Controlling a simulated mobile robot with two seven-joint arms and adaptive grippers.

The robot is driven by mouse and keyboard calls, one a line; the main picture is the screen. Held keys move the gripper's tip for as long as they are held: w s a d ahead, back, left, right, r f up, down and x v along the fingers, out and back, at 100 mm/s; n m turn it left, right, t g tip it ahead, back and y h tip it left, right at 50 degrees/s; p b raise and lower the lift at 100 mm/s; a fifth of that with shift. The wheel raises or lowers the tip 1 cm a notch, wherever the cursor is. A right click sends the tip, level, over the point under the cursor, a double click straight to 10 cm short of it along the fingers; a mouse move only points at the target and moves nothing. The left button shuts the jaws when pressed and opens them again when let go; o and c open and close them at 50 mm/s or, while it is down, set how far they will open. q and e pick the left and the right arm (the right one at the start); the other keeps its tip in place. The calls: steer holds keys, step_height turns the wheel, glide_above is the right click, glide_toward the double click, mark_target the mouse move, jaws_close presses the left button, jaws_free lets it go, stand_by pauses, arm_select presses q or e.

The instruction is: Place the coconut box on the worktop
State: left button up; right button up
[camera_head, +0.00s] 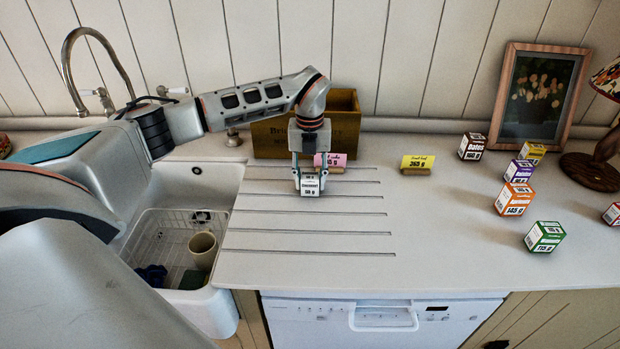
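A small white box (310,187) with dark print, which I take for the coconut box, is between the fingertips of my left gripper (311,176). The gripper points down with a finger on each side of the box and looks shut on it. The box is at or just above the grooved part of the pale worktop (450,240); I cannot tell whether its underside touches. My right gripper is not in view.
Behind the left gripper are a wooden crate (270,138) and a pink card (338,160). A yellow card (417,162) stands right of it. Several small boxes, including an orange one (514,199), stand at right. The sink (190,185) is at left. Mid-worktop is clear.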

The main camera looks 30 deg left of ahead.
mark_target(310, 175)
arm_select(q)
steer(key=o, duration=0.4)
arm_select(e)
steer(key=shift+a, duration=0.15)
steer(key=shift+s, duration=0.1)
arm_select(q)
steer(key=shift+r, duration=0.35)
step_height(310, 175, up, 10)
steer(key=shift+r+b, duration=0.1)
steer(key=shift+b, duration=0.4)
steer(key=shift+r, duration=0.7)
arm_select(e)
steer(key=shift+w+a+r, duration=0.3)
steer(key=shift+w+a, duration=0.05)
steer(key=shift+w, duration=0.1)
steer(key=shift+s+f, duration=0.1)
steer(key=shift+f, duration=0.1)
